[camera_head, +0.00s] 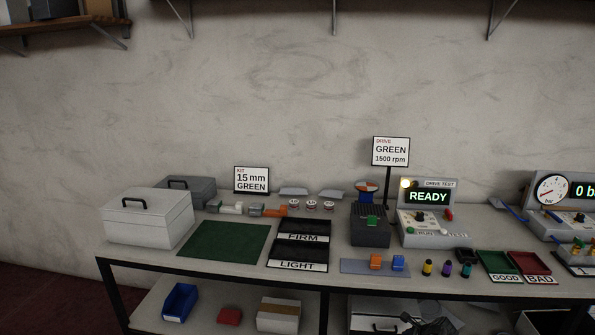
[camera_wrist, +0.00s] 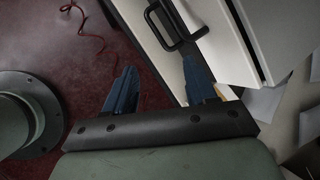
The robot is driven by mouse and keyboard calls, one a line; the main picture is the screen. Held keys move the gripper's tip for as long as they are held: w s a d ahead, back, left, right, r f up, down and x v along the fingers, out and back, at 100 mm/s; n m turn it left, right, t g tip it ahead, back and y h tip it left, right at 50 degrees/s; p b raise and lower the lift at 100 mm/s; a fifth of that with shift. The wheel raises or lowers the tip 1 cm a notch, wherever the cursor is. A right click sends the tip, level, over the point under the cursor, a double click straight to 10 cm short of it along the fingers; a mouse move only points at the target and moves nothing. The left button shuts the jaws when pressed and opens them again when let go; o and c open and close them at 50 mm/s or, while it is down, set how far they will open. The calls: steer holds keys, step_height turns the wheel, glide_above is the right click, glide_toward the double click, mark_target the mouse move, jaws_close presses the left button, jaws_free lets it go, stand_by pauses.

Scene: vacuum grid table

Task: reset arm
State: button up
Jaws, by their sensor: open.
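My gripper (camera_wrist: 159,65) shows in the wrist view with its two blue fingers spread wide apart. Nothing is held between them. The fingers are over dark red floor on the left and a pale surface edge on the right. A black handle (camera_wrist: 178,38) on a white box-like body is just beyond the right finger; I cannot tell whether they touch. I cannot make out my gripper for certain in the head view.
In the head view the bench holds a white toolbox (camera_head: 148,222), a green mat (camera_head: 224,241), black FIRM and LIGHT trays (camera_head: 300,247), a drive tester (camera_head: 428,215) reading READY, and GOOD (camera_head: 498,264) and BAD (camera_head: 530,263) trays. A red coiled cable (camera_wrist: 92,40) lies left in the wrist view.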

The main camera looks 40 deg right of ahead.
steer(key=w+a+f+n+g+y, duration=0.1)
steer(key=w+a+f+n+y, duration=0.15)
steer(key=a, duration=0.65)
steer(key=w+a+f+n+g+y, duration=0.1)
steer(key=w+a+f+n, duration=0.25)
steer(key=a, duration=0.55)
steer(key=w+a+f+n+g+y, duration=0.15)
steer(key=w+a+f, duration=0.25)
steer(key=a, duration=0.5)
steer(key=s+a+f+n+g, duration=0.15)
steer(key=a+n, duration=0.25)
steer(key=a, duration=0.4)
steer(key=s+a+f+n+g, duration=0.1)
steer(key=a+f+n+g, duration=0.15)
steer(key=a+n, duration=0.4)
steer(key=s+a+f+n+g+h, duration=0.2)
steer(key=s+a+n+g, duration=0.1)
steer(key=s+a+n, duration=0.3)
steer(key=s+a+f+n+g+h, duration=0.2)
steer(key=s+a+n+g, duration=0.1)
steer(key=s+a+n, duration=0.4)
steer(key=shift+s+a, duration=1.5)
steer(key=shift+a, duration=0.45)
steer(key=shift+c, duration=0.3)
